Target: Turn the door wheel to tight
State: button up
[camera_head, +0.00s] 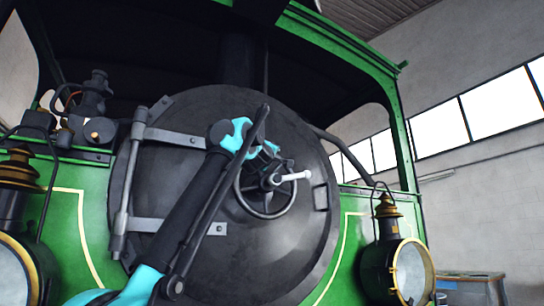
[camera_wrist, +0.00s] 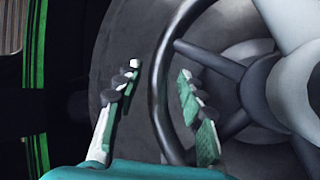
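The door wheel (camera_head: 262,213) is a dark spoked hand wheel at the middle of the round black smokebox door (camera_head: 280,250). A pale handle (camera_head: 295,176) sticks out from its hub to the right; it also shows large in the wrist view (camera_wrist: 300,85). My gripper (camera_wrist: 158,70) is open, with one finger on each side of the wheel rim (camera_wrist: 158,105). Neither finger clearly touches the rim. In the head view my gripper (camera_head: 266,152) is at the wheel's upper edge, and my arm hides part of the door and the wheel's upper left.
Hinge straps (camera_head: 160,225) and a hinge post (camera_head: 125,200) are on the door's left. Brass-trimmed lamps stand at right (camera_head: 410,270) and left (camera_head: 20,265) on the green tram front (camera_head: 348,235). A small table (camera_head: 470,276) is at the far right.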

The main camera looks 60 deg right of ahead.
jog(key=v, duration=1.1)
jog(key=shift+s+a, duration=0.15)
jog(key=shift+a, duration=0.2)
jog(key=shift+s+f, duration=0.1)
